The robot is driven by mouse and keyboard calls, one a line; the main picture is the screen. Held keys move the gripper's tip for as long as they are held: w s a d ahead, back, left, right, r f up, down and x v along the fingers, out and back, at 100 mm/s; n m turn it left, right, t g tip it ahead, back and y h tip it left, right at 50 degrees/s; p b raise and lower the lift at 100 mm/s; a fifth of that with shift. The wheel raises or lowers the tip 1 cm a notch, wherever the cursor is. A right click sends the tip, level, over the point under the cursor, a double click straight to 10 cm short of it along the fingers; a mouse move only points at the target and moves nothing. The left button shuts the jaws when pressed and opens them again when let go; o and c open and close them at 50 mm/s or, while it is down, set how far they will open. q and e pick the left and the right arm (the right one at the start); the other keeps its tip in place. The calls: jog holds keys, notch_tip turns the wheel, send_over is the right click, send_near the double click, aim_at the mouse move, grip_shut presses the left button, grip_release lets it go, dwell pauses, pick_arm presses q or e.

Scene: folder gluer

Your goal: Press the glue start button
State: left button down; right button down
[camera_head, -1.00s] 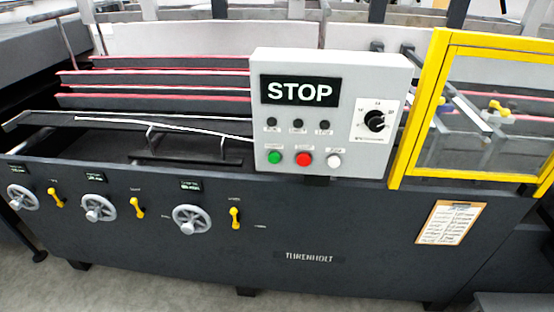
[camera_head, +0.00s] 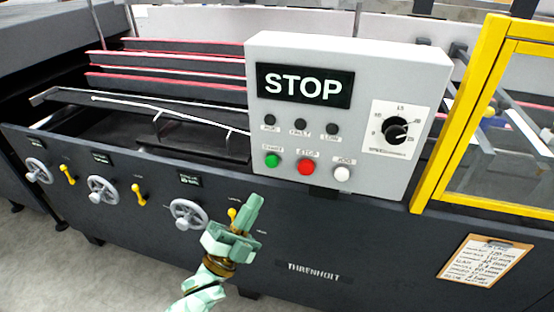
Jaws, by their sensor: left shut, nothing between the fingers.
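A light grey control box (camera_head: 354,60) stands on the front of the dark machine, with a black STOP display (camera_head: 304,87). Along its lower row are a green button (camera_head: 271,160), a red button (camera_head: 307,167) and a white button (camera_head: 342,173). The label over the green button is hard to read. My left gripper (camera_head: 254,201) is shut and empty, pointing up in front of the machine, below and a little left of the green button in the picture and apart from the box. My right gripper is not in view.
A black dial (camera_head: 395,130) is on the box's right side. A yellow-framed guard (camera_head: 475,110) stands to the right. Grey handwheels (camera_head: 186,214) and yellow levers (camera_head: 138,194) line the front panel. A clipboard (camera_head: 484,260) hangs at lower right.

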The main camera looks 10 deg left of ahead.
aim_at(272, 162)
pick_arm(q)
jog(key=shift+s+a+r+m+t, duration=0.2)
jog(key=shift+s+r+m+t, duration=0.15)
jog(key=shift+m, duration=0.35)
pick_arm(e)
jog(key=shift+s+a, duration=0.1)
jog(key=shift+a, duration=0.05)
pick_arm(q)
jog(key=shift+w, duration=0.15)
